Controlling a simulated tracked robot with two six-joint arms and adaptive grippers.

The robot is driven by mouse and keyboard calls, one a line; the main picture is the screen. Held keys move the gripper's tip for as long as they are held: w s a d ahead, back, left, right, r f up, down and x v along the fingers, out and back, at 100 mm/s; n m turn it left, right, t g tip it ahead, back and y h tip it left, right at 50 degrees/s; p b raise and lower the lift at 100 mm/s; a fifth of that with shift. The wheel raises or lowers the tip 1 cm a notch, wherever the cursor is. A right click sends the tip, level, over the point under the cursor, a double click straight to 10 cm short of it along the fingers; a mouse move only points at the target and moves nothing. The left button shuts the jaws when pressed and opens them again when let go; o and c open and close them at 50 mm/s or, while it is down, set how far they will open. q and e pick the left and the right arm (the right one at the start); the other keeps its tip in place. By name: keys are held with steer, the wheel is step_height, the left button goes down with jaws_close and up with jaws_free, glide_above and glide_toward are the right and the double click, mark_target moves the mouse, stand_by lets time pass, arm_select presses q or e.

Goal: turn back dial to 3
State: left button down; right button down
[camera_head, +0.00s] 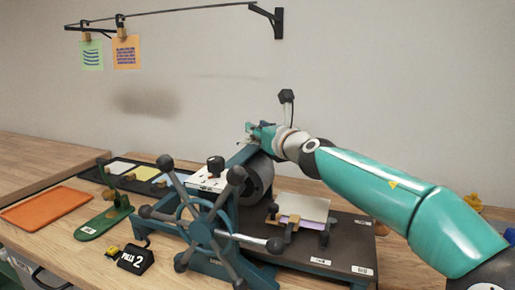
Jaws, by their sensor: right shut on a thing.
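The printing press has a teal frame, a roller (262,178) and a large spoked wheel (200,222) at its front. On its near side a black dial (215,164) stands on a white scale plate (203,181). My right gripper (258,131) is at the far end of the press's top beam, shut at the place of the back dial. The back dial is hidden by the gripper, and its setting cannot be read. My left gripper is not in view.
An orange tray (45,209), a green tool (104,221) and a black sign reading "PULLS 2" (135,260) are on the left. A black bed (345,248) carries a pale sheet (300,207) at right. Two paper sheets hang from a wall rail (170,11).

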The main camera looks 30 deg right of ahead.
steer(key=shift+d+f+n+y+b, duration=0.15)
steer(key=shift+f+n+y+b, duration=0.25)
steer(key=shift+y+b, duration=0.3)
steer(key=shift+r+n+y, duration=0.1)
steer(key=shift+n+y, duration=0.3)
steer(key=shift+y, duration=0.2)
steer(key=shift+w+r+n+y, duration=0.1)
steer(key=shift+n+y, duration=0.3)
steer(key=shift+y, duration=0.2)
steer(key=shift+r+n+g+y, duration=0.2)
steer(key=shift+n+g+y, duration=0.2)
steer(key=shift+n+y, duration=0.5)
arm_select(q)
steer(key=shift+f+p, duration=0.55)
steer(key=shift+p, duration=0.35)
arm_select(e)
steer(key=shift+n+g+y, duration=0.5)
steer(key=shift+n+y, duration=0.1)
steer(key=shift+y, duration=0.7)
steer(key=shift+a, duration=0.2)
steer(key=shift+f, duration=0.1)
steer(key=c, duration=0.9)
jaws_free()
steer(key=shift+o, duration=0.2)
